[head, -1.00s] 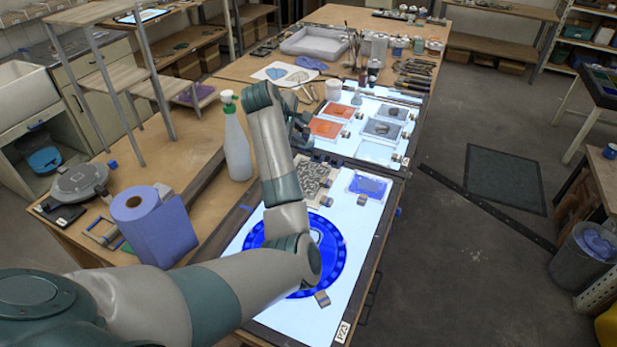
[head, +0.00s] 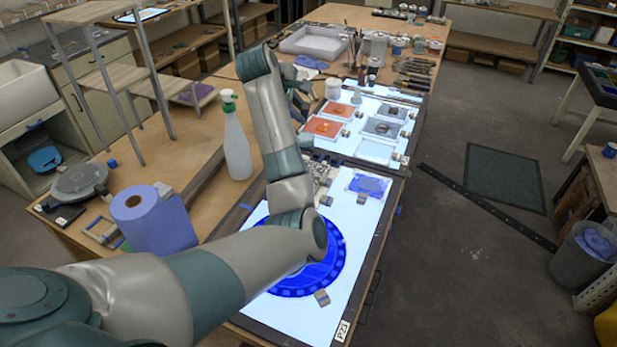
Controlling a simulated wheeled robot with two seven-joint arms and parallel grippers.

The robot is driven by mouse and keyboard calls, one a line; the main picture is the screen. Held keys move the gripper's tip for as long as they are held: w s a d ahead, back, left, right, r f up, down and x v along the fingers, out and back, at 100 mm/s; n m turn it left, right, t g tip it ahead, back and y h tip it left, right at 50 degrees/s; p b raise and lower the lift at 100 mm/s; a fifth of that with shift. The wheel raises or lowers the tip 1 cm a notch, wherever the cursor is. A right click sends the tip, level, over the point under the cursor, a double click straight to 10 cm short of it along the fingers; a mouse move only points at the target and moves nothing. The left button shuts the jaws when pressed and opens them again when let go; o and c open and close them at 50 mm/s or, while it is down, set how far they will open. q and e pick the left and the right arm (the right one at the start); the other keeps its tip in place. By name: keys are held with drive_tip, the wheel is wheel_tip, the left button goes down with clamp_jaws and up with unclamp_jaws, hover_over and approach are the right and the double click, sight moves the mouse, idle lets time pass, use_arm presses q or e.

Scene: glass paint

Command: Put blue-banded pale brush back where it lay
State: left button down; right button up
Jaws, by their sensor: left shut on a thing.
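My left arm reaches over the lit panel (head: 345,290) toward the far part of the bench. My left gripper (head: 300,98) is partly hidden behind my own forearm, left of the far lit panel (head: 375,153). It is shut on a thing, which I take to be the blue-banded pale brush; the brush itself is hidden. Several brushes and tools (head: 414,76) lie in a row farther back on the right, too small to tell bands. My right gripper is not in view.
A spray bottle (head: 236,145) and a blue paper roll (head: 155,222) stand left of my arm. A white bottle (head: 333,88) and a jar of upright brushes (head: 353,50) stand beyond the gripper. Orange and grey glass pieces lie on the far panel.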

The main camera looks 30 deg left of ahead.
use_arm(q)
drive_tip(key=m+y, duration=0.3)
drive_tip(key=m, duration=0.1)
idle(0.3)
drive_tip(key=m+t+y, duration=0.1)
drive_tip(key=m+y, duration=0.1)
drive_tip(key=m, duration=0.2)
drive_tip(key=shift+m+y, duration=0.3)
drive_tip(key=shift+y, duration=0.1)
